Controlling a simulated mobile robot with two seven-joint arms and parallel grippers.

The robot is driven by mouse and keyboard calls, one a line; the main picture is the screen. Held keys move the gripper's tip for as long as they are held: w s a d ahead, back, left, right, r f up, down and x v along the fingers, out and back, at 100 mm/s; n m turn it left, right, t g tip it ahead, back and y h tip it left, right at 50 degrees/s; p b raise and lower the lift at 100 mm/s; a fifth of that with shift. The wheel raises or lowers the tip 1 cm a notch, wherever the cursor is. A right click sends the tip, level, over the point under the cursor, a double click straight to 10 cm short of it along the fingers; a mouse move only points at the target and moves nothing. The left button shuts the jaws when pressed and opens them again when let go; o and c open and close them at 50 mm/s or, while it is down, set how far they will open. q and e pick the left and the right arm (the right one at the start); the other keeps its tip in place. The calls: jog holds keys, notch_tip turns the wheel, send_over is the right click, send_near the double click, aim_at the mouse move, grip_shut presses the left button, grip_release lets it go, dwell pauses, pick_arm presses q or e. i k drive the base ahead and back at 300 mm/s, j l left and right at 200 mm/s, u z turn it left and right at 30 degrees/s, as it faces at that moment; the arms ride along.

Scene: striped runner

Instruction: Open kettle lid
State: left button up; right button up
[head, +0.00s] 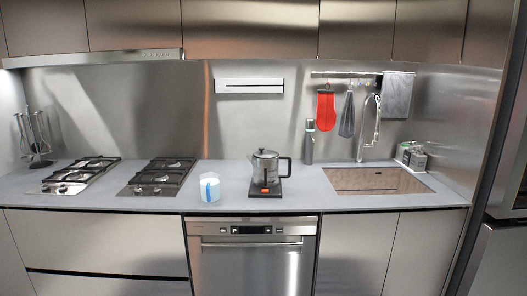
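A grey kettle (265,172) with a black handle on its right stands upright on a dark base (265,191) on the counter, near the middle of the head view. Its lid (265,153), with a small dark knob on top, sits on the kettle and looks closed. Neither of my grippers shows in the head view.
A white and blue mug (210,187) stands left of the kettle. Gas burners (157,176) lie further left; the sink (375,181) is to the right. A bottle (309,143) stands behind. The counter (310,195) just right of the kettle is clear.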

aim_at(262, 154)
jog(key=i+j+u, duration=0.1)
jog(key=i, duration=0.4)
jog(key=i+j+u, duration=0.1)
jog(key=i, duration=0.4)
